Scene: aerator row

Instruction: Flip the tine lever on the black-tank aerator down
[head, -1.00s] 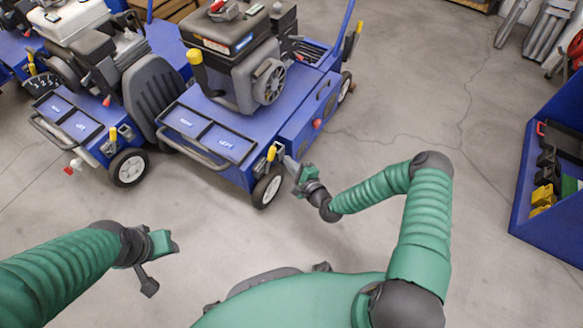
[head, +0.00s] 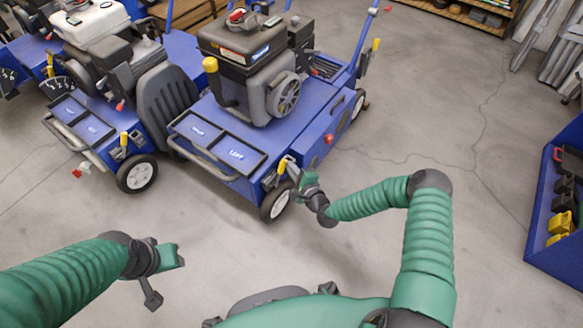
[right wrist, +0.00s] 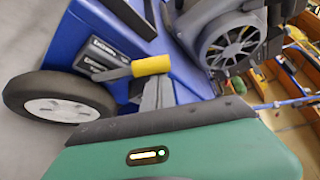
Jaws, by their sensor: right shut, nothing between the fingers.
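The black-tank aerator (head: 310,118) stands at centre in the head view, a blue machine with a black tank (head: 238,40) on its engine. Its yellow-tipped tine lever (head: 282,166) is at the near right corner, above the front wheel. In the right wrist view the lever's yellow grip (right wrist: 151,65) shows beside the fingers, on a grey stem. My right gripper (head: 291,168) is shut and empty, right at the lever; contact cannot be told. In the right wrist view its fingers (right wrist: 158,92) partly cover the corner. My left gripper (head: 178,256) hangs over bare floor, its jaws unclear.
A white-tank aerator (head: 92,22) stands close on the left with its own yellow lever (head: 124,140). A taller yellow knob (head: 210,65) rises from the black-tank aerator's deck. A blue bin (head: 545,215) is at right. The floor between is clear.

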